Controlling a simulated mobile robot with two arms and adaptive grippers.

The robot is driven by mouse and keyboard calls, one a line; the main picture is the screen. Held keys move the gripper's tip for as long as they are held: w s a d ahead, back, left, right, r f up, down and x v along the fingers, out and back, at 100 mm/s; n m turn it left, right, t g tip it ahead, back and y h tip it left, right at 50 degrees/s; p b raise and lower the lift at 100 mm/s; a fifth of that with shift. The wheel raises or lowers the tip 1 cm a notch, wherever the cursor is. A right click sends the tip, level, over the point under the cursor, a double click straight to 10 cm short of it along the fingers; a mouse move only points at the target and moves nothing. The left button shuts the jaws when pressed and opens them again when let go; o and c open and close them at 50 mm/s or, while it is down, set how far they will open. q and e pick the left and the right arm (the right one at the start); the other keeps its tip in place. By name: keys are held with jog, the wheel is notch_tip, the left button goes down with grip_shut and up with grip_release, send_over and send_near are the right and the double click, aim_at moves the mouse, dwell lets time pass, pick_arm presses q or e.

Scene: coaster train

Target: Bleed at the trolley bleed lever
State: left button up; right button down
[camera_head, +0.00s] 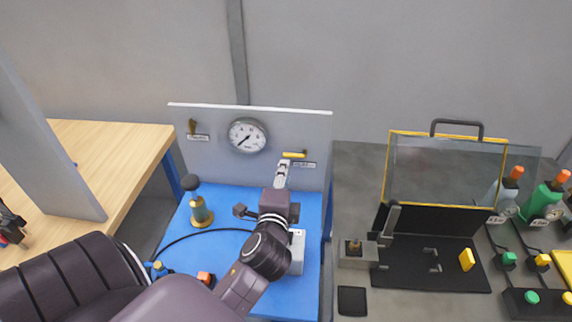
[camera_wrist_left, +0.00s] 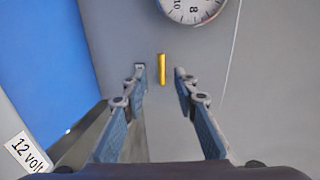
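A yellow lever (camera_head: 293,155) sits level on the upright grey panel (camera_head: 225,172), right of and below the round gauge, with a small label beside it; the label is too small to read. The same yellow lever (camera_wrist_left: 162,69) shows in the left wrist view. My left gripper (camera_head: 283,169) is in front of the panel, just below the lever in the head view. In the wrist view its fingers (camera_wrist_left: 160,73) are spread, with the lever seen between the tips; no contact is visible. The gauge (camera_head: 248,135) has its needle toward the lower left. My right gripper is not in view.
A brass handle (camera_head: 192,127) is at the panel's upper left. A brass bottle-like part (camera_head: 200,205) with a dark knob and a black hose are on the blue trolley top (camera_head: 175,240). A clear guarded box (camera_head: 445,170) and coloured bottles stand on the grey bench at right.

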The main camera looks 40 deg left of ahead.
pick_arm(q)
jog(key=v, duration=0.4)
jog(key=shift+r, duration=0.1)
dwell(0.5)
